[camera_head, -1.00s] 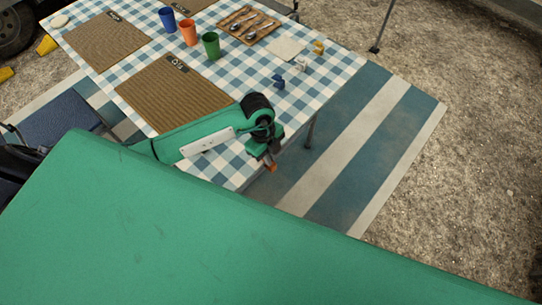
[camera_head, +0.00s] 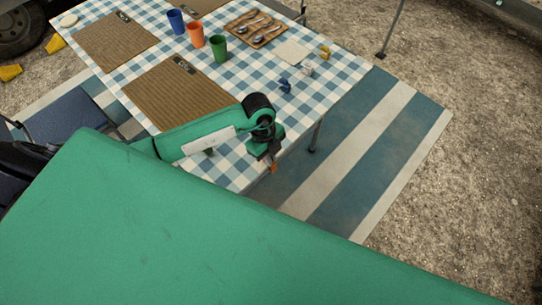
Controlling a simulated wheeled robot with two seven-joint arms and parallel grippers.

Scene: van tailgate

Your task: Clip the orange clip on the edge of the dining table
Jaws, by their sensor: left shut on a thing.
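The dining table (camera_head: 325,84) has a blue and white checked cloth, and its right edge runs diagonally from upper right to lower middle. My left gripper (camera_head: 270,160) is at this edge, near the table's near corner, pointing down. It is shut on the orange clip (camera_head: 273,168), of which only a small orange tip shows below the fingers. Whether the clip touches the table edge cannot be told. My right gripper is not in view.
Blue, white and yellow clips (camera_head: 285,85) lie or stand near the right edge. Cups (camera_head: 219,49), a wooden cutlery tray (camera_head: 268,41) and woven placemats (camera_head: 178,97) are on the table. A striped mat (camera_head: 345,150) lies on the ground at right.

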